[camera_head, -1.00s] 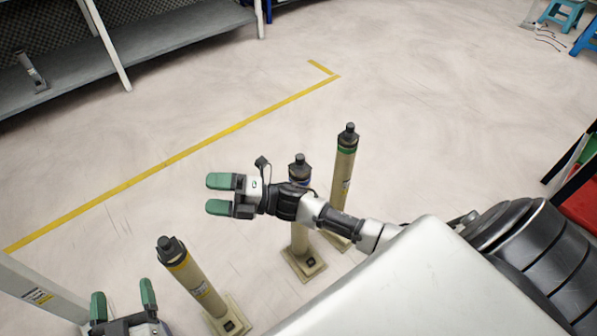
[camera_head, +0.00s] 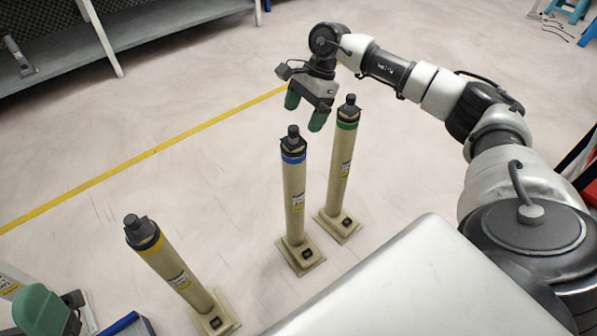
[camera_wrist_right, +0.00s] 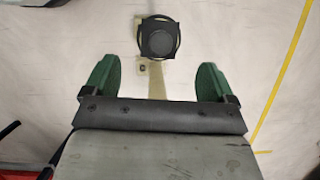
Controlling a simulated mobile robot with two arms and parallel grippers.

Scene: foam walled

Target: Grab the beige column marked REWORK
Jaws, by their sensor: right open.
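Three beige columns with dark caps stand on square bases in the head view. One has a yellow band (camera_head: 176,272), the middle one a blue band (camera_head: 294,205), the right one a green band (camera_head: 340,170). My right gripper (camera_head: 304,112) is open and empty, pointing down near the tops of the blue-banded and green-banded columns. In the right wrist view a column's dark top (camera_wrist_right: 158,38) shows ahead, between the fingers' lines and apart from them.
A grey shelf (camera_head: 150,38) stands at the back left. A yellow floor line (camera_head: 150,152) runs behind the columns. A blue-edged object (camera_head: 122,324) shows at the bottom edge. The floor behind the columns is clear.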

